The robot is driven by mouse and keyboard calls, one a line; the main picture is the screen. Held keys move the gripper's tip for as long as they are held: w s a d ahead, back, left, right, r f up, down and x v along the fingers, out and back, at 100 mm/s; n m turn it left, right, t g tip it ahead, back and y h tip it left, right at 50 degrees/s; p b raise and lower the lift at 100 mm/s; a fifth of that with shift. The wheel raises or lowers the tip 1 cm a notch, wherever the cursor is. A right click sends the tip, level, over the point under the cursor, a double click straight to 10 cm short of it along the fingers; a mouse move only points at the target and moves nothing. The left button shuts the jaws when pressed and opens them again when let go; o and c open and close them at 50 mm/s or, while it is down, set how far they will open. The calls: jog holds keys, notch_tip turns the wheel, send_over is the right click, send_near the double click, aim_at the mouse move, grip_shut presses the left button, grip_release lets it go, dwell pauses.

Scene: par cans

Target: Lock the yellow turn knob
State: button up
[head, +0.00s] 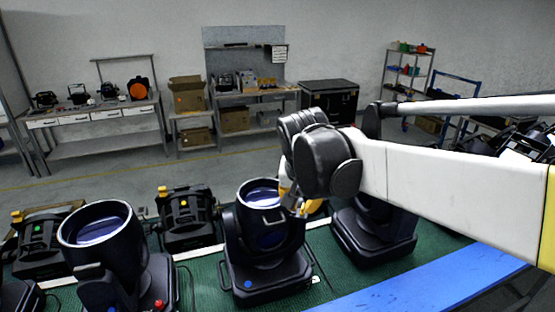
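Several black par cans stand on a green surface (205,268). A small yellow knob (162,191) sits on top of the can behind (189,222), left of centre. Another yellow knob (16,216) sits on the can at far left (42,238). My gripper (297,208) is at the right side of the middle can (262,232), beside its lens barrel. Orange-yellow parts show at my gripper; I cannot tell whether they belong to it or to a knob there. My arm's wrist hides part of this spot, so the finger opening does not show clearly.
A large can (97,235) with a red knob (158,304) stands front left. Another can (375,232) stands right, under my arm. A blue strip (425,287) runs along the near edge. Workbenches (105,115), a black case (330,103) and shelves stand behind, across open floor.

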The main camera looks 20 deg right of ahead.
jog(key=m+p, duration=0.1)
jog(key=p, duration=0.2)
send_near(303, 206)
jog(key=shift+g, duration=0.3)
jog(key=x, duration=0.6)
jog(key=b+x, duration=0.1)
jog(key=x, duration=0.2)
jog(key=shift+w+f, duration=0.2)
jog(key=shift+w, duration=0.15)
grip_shut()
